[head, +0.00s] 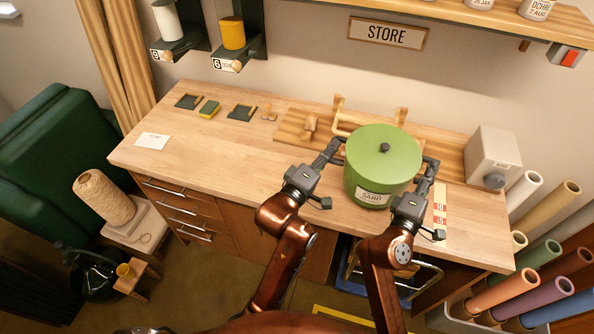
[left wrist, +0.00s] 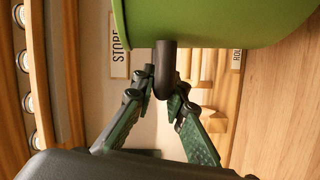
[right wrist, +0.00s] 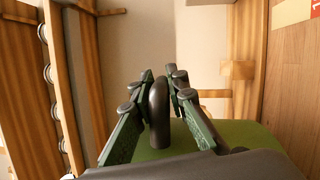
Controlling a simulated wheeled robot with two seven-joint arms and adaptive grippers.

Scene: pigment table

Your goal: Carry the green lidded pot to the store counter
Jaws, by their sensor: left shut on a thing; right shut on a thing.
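The green lidded pot (head: 382,160) has a dark lid knob and a white label reading SAND. It looks upright, over the right part of the wooden counter (head: 240,145) under the STORE sign (head: 388,34). I cannot tell whether its base touches the counter. My left gripper (head: 334,152) is shut on the dark handle on the pot's left side; the handle also shows in the left wrist view (left wrist: 165,70). My right gripper (head: 430,172) is shut on the right handle, a dark loop in the right wrist view (right wrist: 160,115).
A wooden rack (head: 310,128) stands behind the pot on the counter. A pale box with a grey knob (head: 492,155) stands to the right, near a red-and-white marked strip (head: 439,208). Small trays and a sponge (head: 209,108) lie left. Colored rolls (head: 540,255) stand at the right.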

